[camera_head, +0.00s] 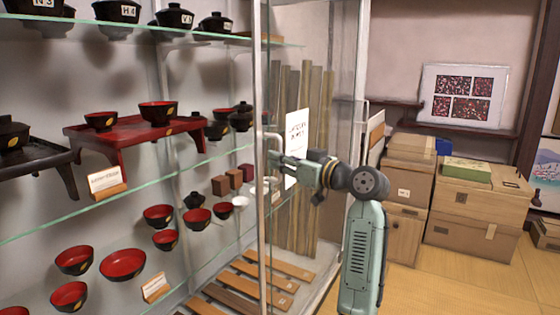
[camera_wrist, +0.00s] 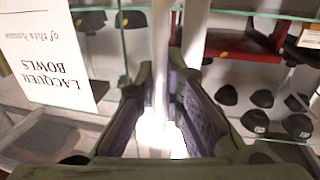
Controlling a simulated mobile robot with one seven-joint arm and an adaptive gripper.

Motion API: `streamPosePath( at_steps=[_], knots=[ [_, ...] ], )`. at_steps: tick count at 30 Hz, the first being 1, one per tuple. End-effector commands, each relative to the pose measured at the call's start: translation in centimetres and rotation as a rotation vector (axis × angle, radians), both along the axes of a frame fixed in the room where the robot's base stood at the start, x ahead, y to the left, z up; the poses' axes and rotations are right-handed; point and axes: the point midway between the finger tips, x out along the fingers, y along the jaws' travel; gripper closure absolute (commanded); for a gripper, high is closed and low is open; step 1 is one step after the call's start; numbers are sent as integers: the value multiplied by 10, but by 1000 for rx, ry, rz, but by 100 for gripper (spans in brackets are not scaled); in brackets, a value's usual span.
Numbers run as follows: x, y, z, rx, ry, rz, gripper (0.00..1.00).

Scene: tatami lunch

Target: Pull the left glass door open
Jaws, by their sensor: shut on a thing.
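The glass display cabinet has an upright metal door edge (camera_head: 259,70) near the middle of the head view. A pale bar handle (camera_head: 272,135) stands out from that edge. My gripper (camera_head: 277,157) reaches in from the right and is shut on the handle. In the wrist view, the handle (camera_wrist: 160,50) runs upright between the two fingers of my gripper (camera_wrist: 161,78), with bright glare behind it. The clear pane is hard to make out, and I cannot tell whether the door stands ajar.
A white sign (camera_head: 297,140) hangs just right of the handle. Lacquer bowls (camera_head: 123,264) and a red stand (camera_head: 125,133) fill the glass shelves at left. Stacked boxes (camera_head: 478,210) stand against the wall at right. The tatami floor (camera_head: 450,285) in front of them is clear.

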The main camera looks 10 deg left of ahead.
Motion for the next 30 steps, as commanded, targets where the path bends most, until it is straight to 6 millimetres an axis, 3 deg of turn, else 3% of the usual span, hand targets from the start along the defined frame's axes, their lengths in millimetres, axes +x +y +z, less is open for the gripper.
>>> streamPosePath(
  at_steps=[10, 20, 26, 30],
  knots=[
    [0, 0, 0, -1, 1, 1, 71],
    [-1, -2, 0, -1, 1, 1, 70],
    [-14, -24, 0, -1, -1, -1, 70],
    [-30, -50, 0, -1, -1, -2, 70]
  ],
)
